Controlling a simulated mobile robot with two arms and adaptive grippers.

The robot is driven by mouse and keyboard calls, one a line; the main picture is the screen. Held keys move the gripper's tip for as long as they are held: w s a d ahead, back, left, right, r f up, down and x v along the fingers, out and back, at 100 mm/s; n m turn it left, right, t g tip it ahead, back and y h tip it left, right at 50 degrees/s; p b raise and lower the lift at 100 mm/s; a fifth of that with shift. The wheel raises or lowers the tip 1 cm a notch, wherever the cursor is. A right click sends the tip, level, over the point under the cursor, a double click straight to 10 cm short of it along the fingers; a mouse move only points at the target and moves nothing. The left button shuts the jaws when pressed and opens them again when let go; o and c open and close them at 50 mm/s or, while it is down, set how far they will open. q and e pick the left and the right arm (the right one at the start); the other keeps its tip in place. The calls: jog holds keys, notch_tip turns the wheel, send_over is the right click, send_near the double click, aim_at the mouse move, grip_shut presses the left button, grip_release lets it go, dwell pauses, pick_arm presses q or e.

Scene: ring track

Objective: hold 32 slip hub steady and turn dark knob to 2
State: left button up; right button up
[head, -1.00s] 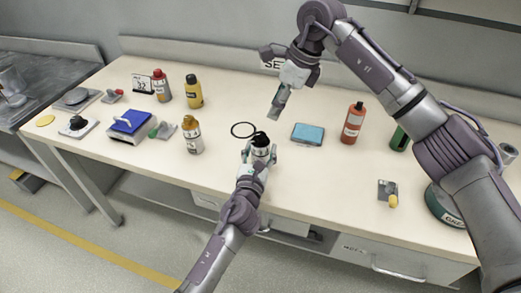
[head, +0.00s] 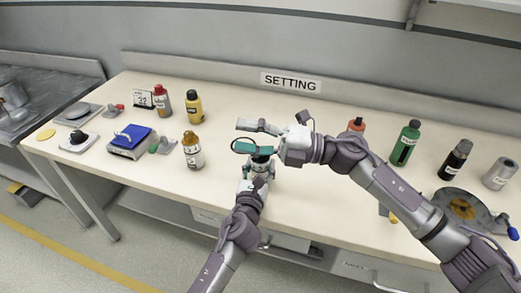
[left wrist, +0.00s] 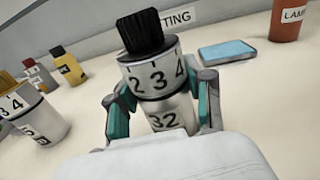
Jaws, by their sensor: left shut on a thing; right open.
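The 32 slip hub (left wrist: 162,117) is a white cylinder marked 32, with a number band showing 2, 3 and 4 above. Its dark ribbed knob (left wrist: 143,33) is on top. My left gripper (head: 258,168) is shut on the hub; its teal-padded fingers sit on both sides in the left wrist view (left wrist: 162,108). My right gripper (head: 257,137) is open, with its fingers over the hub area in the head view, hiding the knob there. No right finger shows around the knob in the left wrist view.
A SETTING sign (head: 291,82) is on the back wall. A second numbered white cylinder (left wrist: 32,118) stands left in the left wrist view. A green bottle (head: 405,143) stands right.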

jog(key=d+f+m+t+h, duration=0.4)
jog(key=d+f+m+t, duration=0.15)
jog(key=m, duration=0.85)
jog(key=d+f+m+t+h, duration=0.4)
jog(key=d+f+m+t, duration=0.15)
jog(key=m, duration=0.85)
jog(key=shift+t, duration=0.3)
jog(key=x, duration=1.2)
jog(key=shift+s+a+f, duration=0.1)
jog(key=shift+a+f, duration=0.1)
jog(key=shift+c, duration=0.2)
grip_shut()
